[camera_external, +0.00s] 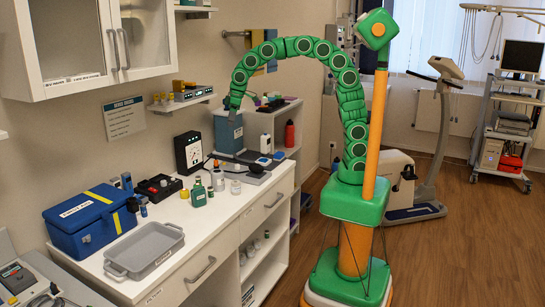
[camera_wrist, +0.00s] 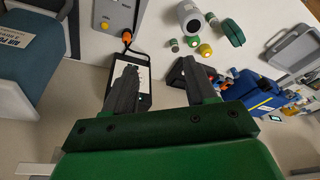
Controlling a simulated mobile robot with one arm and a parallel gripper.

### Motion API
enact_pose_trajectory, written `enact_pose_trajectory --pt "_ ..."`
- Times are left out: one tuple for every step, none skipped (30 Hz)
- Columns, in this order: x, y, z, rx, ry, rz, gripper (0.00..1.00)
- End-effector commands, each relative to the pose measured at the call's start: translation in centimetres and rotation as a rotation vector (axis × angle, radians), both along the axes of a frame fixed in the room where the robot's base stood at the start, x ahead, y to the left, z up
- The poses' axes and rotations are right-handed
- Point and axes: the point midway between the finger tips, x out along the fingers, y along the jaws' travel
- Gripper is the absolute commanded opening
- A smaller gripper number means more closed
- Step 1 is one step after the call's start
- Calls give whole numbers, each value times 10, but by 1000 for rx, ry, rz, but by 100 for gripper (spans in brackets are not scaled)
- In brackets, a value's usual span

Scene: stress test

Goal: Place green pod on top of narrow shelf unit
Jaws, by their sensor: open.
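A green, rounded object, likely the green pod (camera_wrist: 232,33), lies on the white counter in the wrist view, beside a white cylinder. In the external view, a green bottle-like shape (camera_external: 199,193) stands on the counter; I cannot tell whether it is the same thing. A white shelf unit (camera_external: 287,118) with things on its top stands beyond the counter's far end; it may be the narrow shelf unit. My gripper (camera_wrist: 160,88) is open and empty, its dark fingers apart above the counter side. In the external view, my arm arches left and its end hangs by a teal box.
The teal box (camera_external: 229,133) is close to my arm's end. The counter holds a blue case (camera_external: 90,222), a grey tray (camera_external: 146,250), a black meter (camera_external: 188,152) and white jars (camera_external: 217,180). A wall cabinet (camera_external: 90,45) overhangs the left.

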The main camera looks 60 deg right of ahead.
Motion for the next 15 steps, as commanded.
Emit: enact_pose_trajectory --pt "8 18 -4 6 -10 22 56" --pt "13 27 -6 10 -17 35 56" --pt "19 40 -8 17 -28 51 56" --pt "23 49 -8 22 -37 61 56" --pt "27 57 -8 27 -45 71 56" --pt "30 67 -10 32 -53 84 56" --pt "32 73 -11 34 -56 92 56" --pt "35 79 -13 36 -60 99 56" --pt "37 86 -15 39 -65 107 56" --pt "39 91 -16 42 -69 114 56" --pt "40 96 -16 44 -72 119 56" --pt "42 102 -17 47 -77 127 56" --pt "44 106 -17 50 -82 131 56" --pt "45 110 -17 52 -85 136 56" --pt "47 116 -18 55 -91 142 56"
